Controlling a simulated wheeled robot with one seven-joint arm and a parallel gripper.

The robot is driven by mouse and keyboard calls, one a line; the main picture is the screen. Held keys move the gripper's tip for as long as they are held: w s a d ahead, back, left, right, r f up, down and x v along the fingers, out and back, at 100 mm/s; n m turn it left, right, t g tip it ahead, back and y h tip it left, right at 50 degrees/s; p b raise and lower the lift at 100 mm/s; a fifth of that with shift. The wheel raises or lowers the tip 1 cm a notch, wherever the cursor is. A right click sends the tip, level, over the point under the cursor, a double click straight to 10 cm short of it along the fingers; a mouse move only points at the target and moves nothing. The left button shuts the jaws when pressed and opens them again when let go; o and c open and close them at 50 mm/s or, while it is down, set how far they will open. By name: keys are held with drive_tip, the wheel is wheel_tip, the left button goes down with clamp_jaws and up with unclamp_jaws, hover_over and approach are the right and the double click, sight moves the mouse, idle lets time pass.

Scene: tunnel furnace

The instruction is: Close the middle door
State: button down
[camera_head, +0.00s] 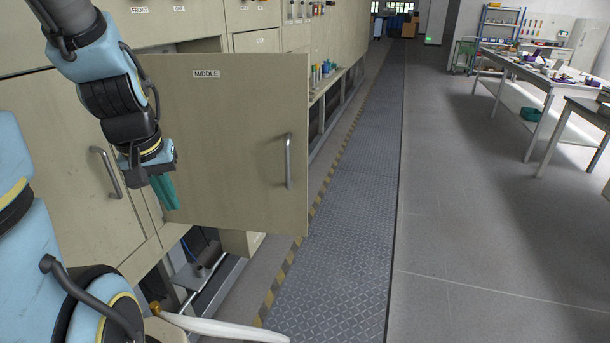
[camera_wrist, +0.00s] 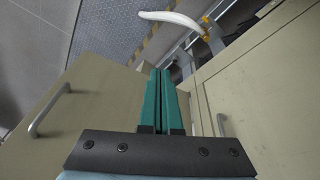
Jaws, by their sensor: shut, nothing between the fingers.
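The middle door (camera_head: 235,150) is a beige panel labelled "MIDDLE" with a grey bar handle (camera_head: 288,161) near its free right edge. It stands swung open, out from the cabinet front. My gripper (camera_head: 168,192) has teal fingers, shut and empty, in front of the door's lower left part, near the hinge side. In the wrist view the fingers (camera_wrist: 161,100) point down between the open door (camera_wrist: 95,100) on the left and the cabinet front on the right. The door's handle (camera_wrist: 48,110) also shows there. I cannot tell whether the fingers touch the door.
The front door (camera_head: 70,150), left of the opening, is closed and has its own handle (camera_head: 106,172). A metal plate walkway (camera_head: 350,215) with a striped edge runs along the cabinets. Workbenches (camera_head: 540,80) stand at the right. The grey floor between is clear.

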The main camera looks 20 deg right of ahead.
drive_tip(key=w+d+m+t+h+b, duration=0.2)
drive_tip(key=d+m+t+h+b, duration=0.15)
drive_tip(key=d, duration=1.05)
drive_tip(key=t+b, duration=0.2)
drive_tip(key=b, duration=0.8)
approach(307, 174)
drive_tip(key=shift+m, duration=0.35)
drive_tip(key=x, duration=0.5)
drive_tip(key=shift+a+f, duration=0.1)
drive_tip(key=shift+f, duration=0.4)
drive_tip(key=shift+w+d+h, duration=0.2)
drive_tip(key=shift+w+h, duration=0.05)
drive_tip(key=shift+w, duration=0.1)
